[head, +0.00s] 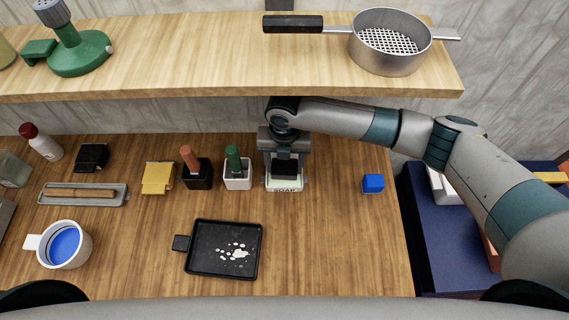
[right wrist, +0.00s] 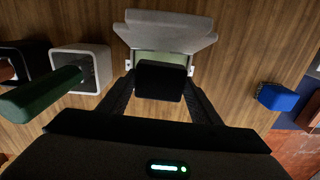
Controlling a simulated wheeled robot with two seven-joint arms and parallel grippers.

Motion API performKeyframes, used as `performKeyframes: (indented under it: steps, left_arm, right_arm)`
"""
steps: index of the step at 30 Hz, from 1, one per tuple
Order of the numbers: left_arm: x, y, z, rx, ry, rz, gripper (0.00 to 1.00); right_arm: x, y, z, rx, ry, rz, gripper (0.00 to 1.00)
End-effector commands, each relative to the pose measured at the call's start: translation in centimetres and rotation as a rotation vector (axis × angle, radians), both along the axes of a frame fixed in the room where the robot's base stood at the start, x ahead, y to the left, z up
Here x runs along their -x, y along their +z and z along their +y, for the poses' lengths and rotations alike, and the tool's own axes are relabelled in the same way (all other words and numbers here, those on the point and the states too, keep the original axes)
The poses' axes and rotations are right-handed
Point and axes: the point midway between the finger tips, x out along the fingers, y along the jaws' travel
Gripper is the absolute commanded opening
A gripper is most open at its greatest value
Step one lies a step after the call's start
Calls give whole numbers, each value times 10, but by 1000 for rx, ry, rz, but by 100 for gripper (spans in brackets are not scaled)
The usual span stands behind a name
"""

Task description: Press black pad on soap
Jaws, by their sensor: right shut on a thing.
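My right gripper (head: 284,158) points down and is shut on the black pad (head: 285,168). The pad also shows in the right wrist view (right wrist: 160,82), between the two fingers. It is over the pale dish labelled SOAP (head: 285,187), whose front edge shows below it in the head view. A pale greenish strip of the dish (right wrist: 160,57) shows beyond the pad in the right wrist view. The pad hides much of the dish, and I cannot tell whether the two touch. My left gripper is not in view.
Left of the dish stand a white holder (head: 238,181) with a green handle and a black holder (head: 197,181) with a brown handle. A blue block (head: 373,183) lies to the right. A spotted black tray (head: 210,265) is in front. A shelf (head: 200,55) overhangs behind.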

Motion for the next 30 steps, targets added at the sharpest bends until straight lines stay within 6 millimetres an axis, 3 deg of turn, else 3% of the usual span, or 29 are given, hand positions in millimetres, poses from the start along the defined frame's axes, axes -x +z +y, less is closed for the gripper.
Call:
performKeyframes:
  steps: [16, 30]
  left_arm:
    - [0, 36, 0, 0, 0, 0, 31]
    - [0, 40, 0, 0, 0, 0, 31]
  right_arm:
    - [0, 40, 0, 0, 0, -1, 40]
    - [-3, 47, 0, -1, -2, -6, 40]
